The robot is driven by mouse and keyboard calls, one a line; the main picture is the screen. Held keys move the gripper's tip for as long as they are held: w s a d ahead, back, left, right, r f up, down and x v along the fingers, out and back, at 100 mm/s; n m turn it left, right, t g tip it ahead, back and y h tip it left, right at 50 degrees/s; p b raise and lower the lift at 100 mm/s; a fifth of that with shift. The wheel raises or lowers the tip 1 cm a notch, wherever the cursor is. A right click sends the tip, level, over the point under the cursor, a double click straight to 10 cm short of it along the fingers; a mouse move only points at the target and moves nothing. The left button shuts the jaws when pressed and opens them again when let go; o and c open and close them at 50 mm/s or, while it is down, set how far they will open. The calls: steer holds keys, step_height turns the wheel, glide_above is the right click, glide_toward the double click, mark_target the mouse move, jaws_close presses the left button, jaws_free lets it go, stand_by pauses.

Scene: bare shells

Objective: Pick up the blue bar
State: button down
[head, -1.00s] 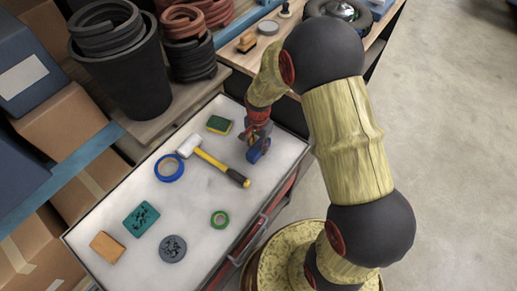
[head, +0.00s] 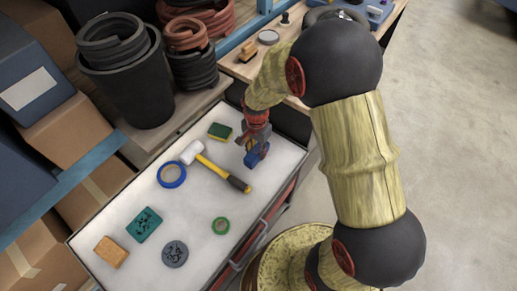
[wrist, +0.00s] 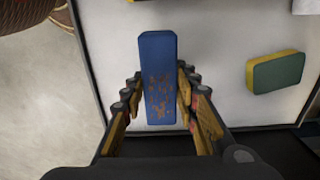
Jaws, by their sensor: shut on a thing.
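The blue bar (wrist: 158,60) has brown worn patches on its face and stands lengthwise between my fingers in the wrist view. My gripper (wrist: 158,88) is shut on it, one jaw on each side. In the head view the blue bar (head: 257,154) shows below my gripper (head: 252,141), at the right side of the white-topped workbench (head: 190,225). I cannot tell for sure whether its lower end touches the surface.
A mallet (head: 222,170) lies just left of the bar. The front middle is partly clear.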

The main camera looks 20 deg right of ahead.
mark_target(254, 156)
steer(key=r, duration=0.1)
steer(key=s+a+r, duration=0.1)
steer(key=s+r+p, duration=0.1)
steer(key=r, duration=0.1)
steer(key=shift+s+a, duration=0.1)
steer(key=shift+a, duration=0.3)
steer(key=s+a+r+p, duration=0.2)
steer(key=s+a+r, duration=0.1)
steer(key=s+a, duration=0.2)
steer(key=shift+s, duration=1)
